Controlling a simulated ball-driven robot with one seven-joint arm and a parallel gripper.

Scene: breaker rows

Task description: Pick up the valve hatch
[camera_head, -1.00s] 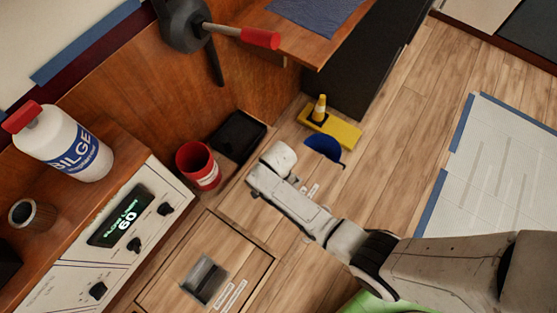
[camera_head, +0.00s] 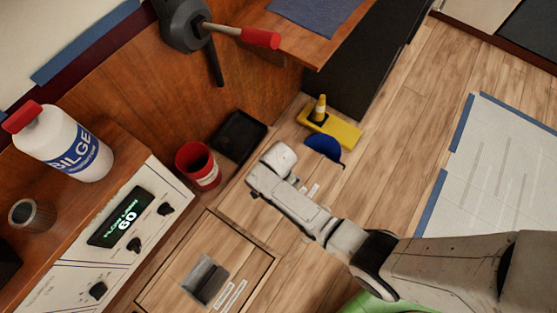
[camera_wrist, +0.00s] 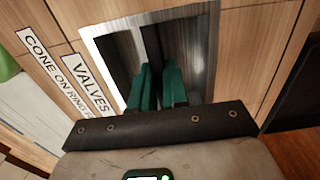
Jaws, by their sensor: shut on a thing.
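The valve hatch (camera_wrist: 246,60) is a wooden floor panel seen close in the wrist view. It has a silver-framed recess (camera_wrist: 97,42) with a dark handle inside, and a white label reading VALVES (camera_wrist: 88,84) beside it. My gripper (camera_wrist: 158,82) has its teal fingers down in the recess, shut on the hatch's handle. The fingers' tips and the exact grip are partly hidden. In the head view my arm's end covers the gripper and most of this hatch; small white labels (camera_head: 312,190) show beside the arm.
Another floor panel with a metal recess (camera_head: 205,281) lies at lower middle. A red cup (camera_head: 198,165), a black tray (camera_head: 238,137), a yellow plate (camera_head: 345,132) with a small cone (camera_head: 320,108), and a blue dome (camera_head: 323,146) are near my arm.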

